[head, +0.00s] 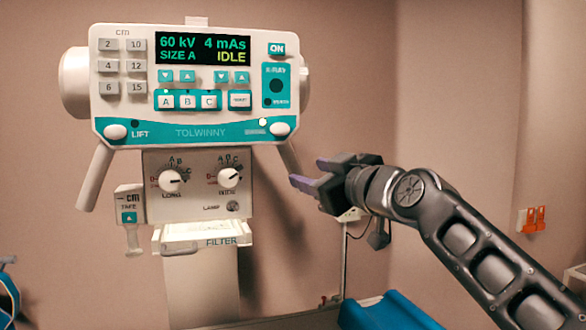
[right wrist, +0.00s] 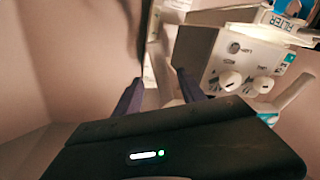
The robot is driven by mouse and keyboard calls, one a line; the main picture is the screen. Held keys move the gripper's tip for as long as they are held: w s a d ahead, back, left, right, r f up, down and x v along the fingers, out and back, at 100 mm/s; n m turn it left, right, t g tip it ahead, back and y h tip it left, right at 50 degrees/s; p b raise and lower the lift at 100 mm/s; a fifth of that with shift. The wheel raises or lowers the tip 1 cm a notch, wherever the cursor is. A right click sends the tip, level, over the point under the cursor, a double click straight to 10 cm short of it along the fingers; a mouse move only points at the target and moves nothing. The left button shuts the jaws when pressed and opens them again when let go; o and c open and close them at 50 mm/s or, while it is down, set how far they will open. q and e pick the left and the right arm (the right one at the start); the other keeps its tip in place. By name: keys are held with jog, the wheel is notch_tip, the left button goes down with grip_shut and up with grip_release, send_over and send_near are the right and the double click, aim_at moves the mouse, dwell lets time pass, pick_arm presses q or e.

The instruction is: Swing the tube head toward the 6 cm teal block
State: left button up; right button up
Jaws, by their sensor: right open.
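The tube head (head: 192,83) is a white and teal unit with a control panel marked TOLWINNY, and its screen reads IDLE. A white handle slants down from its left side (head: 95,178), and another (head: 289,157) from its right side. My right gripper (head: 306,174) is open beside the right handle's lower end; I cannot tell if the handle lies between the fingers. In the right wrist view the open fingers (right wrist: 158,90) point toward the collimator's side. No 6 cm teal block can be made out. My left gripper is out of view.
Below the panel is the collimator box (head: 198,184) with two knobs, a tape unit (head: 130,215) and a filter tray (head: 202,236). A blue padded thing (head: 388,313) lies at the bottom. Orange hooks (head: 532,219) are on the right wall.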

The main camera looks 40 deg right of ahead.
aim_at(298, 170)
jog(key=w+p, duration=0.1)
jog(key=w, duration=0.4)
jog(key=w+d+p, duration=0.1)
jog(key=w, duration=0.1)
jog(key=shift+w+p, duration=0.15)
jog(key=shift+p, duration=0.15)
jog(key=shift+c, duration=0.6)
grip_shut()
dwell(0.5)
